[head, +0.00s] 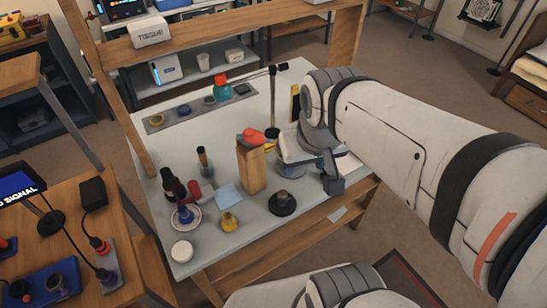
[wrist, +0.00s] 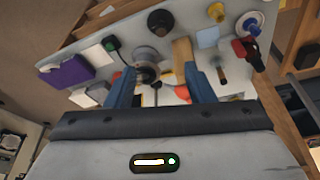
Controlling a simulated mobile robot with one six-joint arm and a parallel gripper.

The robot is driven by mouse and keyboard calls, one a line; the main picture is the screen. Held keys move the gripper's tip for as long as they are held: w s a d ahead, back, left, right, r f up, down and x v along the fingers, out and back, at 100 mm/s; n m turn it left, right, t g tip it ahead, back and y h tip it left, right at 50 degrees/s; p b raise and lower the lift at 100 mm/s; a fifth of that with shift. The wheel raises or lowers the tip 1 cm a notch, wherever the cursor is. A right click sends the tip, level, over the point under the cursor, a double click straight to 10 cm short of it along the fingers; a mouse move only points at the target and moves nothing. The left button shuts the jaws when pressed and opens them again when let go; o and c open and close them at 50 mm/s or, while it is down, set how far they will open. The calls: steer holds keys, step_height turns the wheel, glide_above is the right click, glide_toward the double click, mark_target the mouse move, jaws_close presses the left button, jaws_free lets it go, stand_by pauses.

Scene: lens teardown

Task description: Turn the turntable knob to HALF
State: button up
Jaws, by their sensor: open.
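My gripper (wrist: 159,70) is open, with its two blue fingers apart and nothing held between them. In the head view my gripper (head: 331,176) hangs over the right side of the table. A round grey, dark-centred device (wrist: 147,60) lies below the fingers in the wrist view, seemingly the turntable. In the head view only a bluish rounded part (head: 291,169) shows there under my wrist. A black disc with a grey cylinder on top (head: 283,202) stands in front; it also shows in the wrist view (wrist: 161,21). I cannot make out the knob's setting or a HALF mark.
A wooden block (head: 251,168) with a red item (head: 251,137) on top stands close left of my gripper. A tall black stand (head: 272,100) rises behind it. Bottles (head: 173,184), a yellow item (head: 229,221) and a dish (head: 187,217) crowd the left. A purple box (wrist: 66,72) lies at the edge.

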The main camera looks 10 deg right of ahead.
steer(key=shift+o, duration=0.2)
steer(key=w+f+n+g+b, duration=0.1)
steer(key=w+f+n+b, duration=0.1)
steer(key=f, duration=0.5)
steer(key=w+f+n+g+b, duration=0.1)
steer(key=w+f+b, duration=0.3)
steer(key=w+f, duration=0.3)
steer(key=shift+w+a+n, duration=0.15)
steer(key=shift+w+n, duration=0.05)
steer(key=shift+n, duration=0.2)
steer(key=n+g+b, duration=0.1)
steer(key=n+b, duration=0.2)
steer(key=b, duration=0.1)
glide_above(282, 193)
step_height(282, 193, down, 11)
steer(key=shift+f, duration=0.15)
step_height(282, 193, down, 8)
steer(key=shift+r, duration=0.1)
steer(key=shift+c, duration=0.5)
steer(key=c, duration=0.9)
steer(key=shift+o, duration=0.2)
